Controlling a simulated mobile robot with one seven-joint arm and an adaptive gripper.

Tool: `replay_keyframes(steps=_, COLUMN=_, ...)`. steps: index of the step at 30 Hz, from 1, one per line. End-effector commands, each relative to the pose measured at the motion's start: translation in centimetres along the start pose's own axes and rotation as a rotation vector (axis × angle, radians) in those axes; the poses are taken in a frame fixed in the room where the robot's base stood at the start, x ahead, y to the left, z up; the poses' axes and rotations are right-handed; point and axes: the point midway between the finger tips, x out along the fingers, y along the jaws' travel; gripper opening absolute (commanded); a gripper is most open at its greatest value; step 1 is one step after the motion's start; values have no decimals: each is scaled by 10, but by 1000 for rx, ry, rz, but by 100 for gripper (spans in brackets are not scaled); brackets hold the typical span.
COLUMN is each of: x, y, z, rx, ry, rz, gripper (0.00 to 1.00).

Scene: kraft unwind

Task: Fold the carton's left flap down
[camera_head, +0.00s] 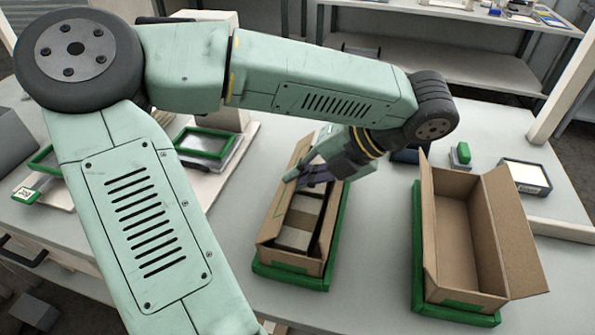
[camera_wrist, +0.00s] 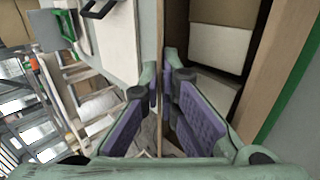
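The carton (camera_head: 304,262) under my gripper is brown, open-topped and stands on a green-edged base. It holds pale and brown packs (camera_head: 295,238), also seen in the wrist view (camera_wrist: 221,47). Its left flap (camera_head: 279,204) appears to stand upright along the left side. My gripper (camera_head: 314,177) points down at the carton's far part. In the wrist view my gripper (camera_wrist: 161,72) has purple-padded fingers on either side of a thin upright cardboard edge (camera_wrist: 160,30). My arm hides part of the carton's far end.
A second open carton (camera_head: 461,296), empty, with flaps raised, stands at the right on a green base (camera_head: 416,250). Behind it are a small green object (camera_head: 461,153) and a dark box with a white top (camera_head: 525,176). Green-framed trays (camera_head: 205,142) lie left. Bare table separates the cartons.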

Motion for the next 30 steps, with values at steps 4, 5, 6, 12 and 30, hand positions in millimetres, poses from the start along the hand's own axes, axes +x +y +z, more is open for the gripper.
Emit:
replay_keyframes(steps=4, x=0, y=0, z=0, rx=0, ry=0, rz=-1, gripper=8)
replay_keyframes(steps=5, x=0, y=0, z=0, rx=0, ry=0, rz=-1, gripper=10)
replay_keyframes(steps=6, x=0, y=0, z=0, rx=0, ry=0, rz=-1, gripper=12)
replay_keyframes(steps=12, x=0, y=0, z=0, rx=0, ry=0, rz=-1, gripper=23)
replay_keyframes(steps=30, x=3, y=-1, z=0, rx=-3, ry=1, rz=-25, gripper=23)
